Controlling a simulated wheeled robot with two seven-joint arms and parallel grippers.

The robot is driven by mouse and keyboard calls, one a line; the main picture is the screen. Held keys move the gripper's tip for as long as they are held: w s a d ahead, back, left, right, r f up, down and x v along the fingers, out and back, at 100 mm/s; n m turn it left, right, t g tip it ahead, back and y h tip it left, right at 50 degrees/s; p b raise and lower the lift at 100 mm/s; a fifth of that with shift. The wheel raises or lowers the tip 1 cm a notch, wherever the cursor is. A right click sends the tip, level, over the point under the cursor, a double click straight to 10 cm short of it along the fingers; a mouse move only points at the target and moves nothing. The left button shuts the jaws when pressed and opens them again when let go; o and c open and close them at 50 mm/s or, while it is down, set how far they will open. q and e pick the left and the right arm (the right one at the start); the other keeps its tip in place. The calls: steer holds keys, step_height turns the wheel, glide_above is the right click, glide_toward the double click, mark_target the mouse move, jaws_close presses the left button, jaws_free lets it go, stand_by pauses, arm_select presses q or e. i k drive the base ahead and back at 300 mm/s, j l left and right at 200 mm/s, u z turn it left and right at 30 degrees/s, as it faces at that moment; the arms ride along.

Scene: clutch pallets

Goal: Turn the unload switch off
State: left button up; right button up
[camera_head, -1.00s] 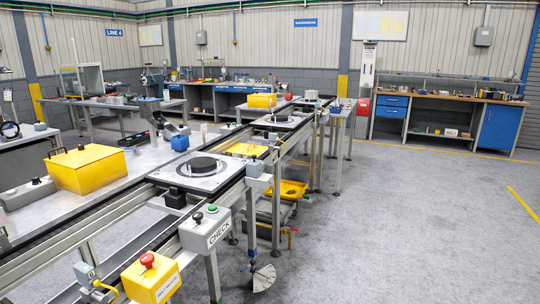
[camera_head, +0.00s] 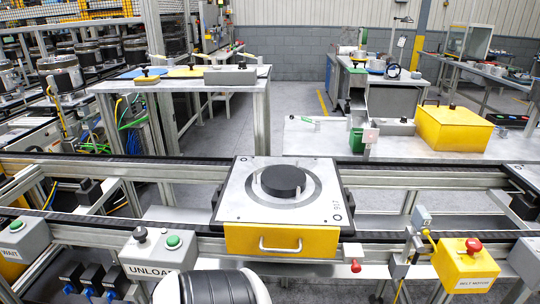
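The grey UNLOAD box (camera_head: 158,258) is mounted on the near side of the conveyor, left of centre in the head view. On its top are a black switch knob (camera_head: 140,235) at the left and a green button (camera_head: 173,241) at the right. The knob stands up from the box; I cannot tell which setting it is in. The right end of the UNLOAD label is partly covered. Neither of my grippers is in view.
A pallet (camera_head: 235,209) with a black disc (camera_head: 284,181) sits on the conveyor, above a yellow drawer (camera_head: 282,240). A grey WAIT box (camera_head: 22,240) is at far left. A yellow belt motor box (camera_head: 466,266) with a red button is at right.

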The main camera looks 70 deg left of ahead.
mark_target(140, 234)
steer(key=k+u, duration=0.2)
steer(key=u, duration=0.25)
steer(key=k+j+u, duration=0.1)
steer(key=u, duration=2.2)
steer(key=j, duration=0.1)
